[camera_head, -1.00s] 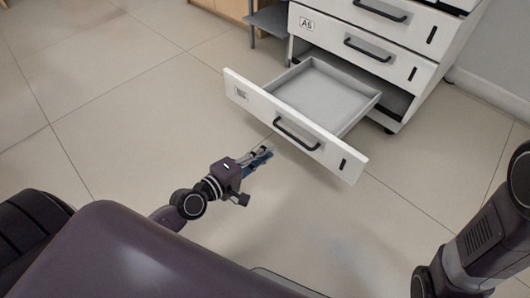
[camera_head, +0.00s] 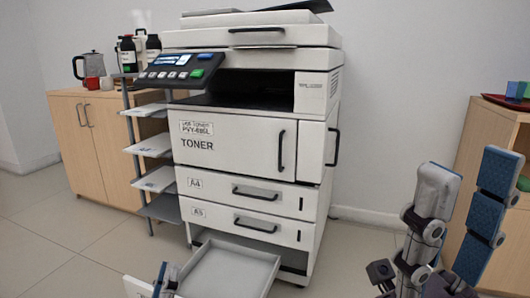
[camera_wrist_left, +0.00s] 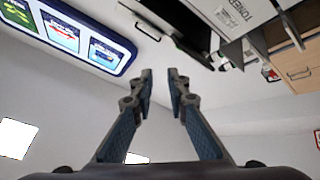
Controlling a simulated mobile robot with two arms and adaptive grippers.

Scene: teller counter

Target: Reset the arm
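My left gripper (camera_head: 164,275) shows at the bottom of the head view, in front of the left side of the pulled-out lower drawer (camera_head: 236,262). In the left wrist view its two blue-padded fingers (camera_wrist_left: 160,80) point upward with a narrow gap between the tips and nothing held. My right gripper (camera_head: 470,170) stands close at the right of the head view, fingers pointing up, spread apart and empty. The drawer is empty where its inside shows, and its front is largely cut off by the frame.
The white printer (camera_head: 232,145) stands in the middle, with side shelves (camera_head: 150,145) on its left. A wooden cabinet (camera_head: 85,140) carries a kettle (camera_head: 89,68) and bottles. Another wooden cabinet (camera_head: 480,140) is at the right, behind my right gripper. Floor is open at the lower left.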

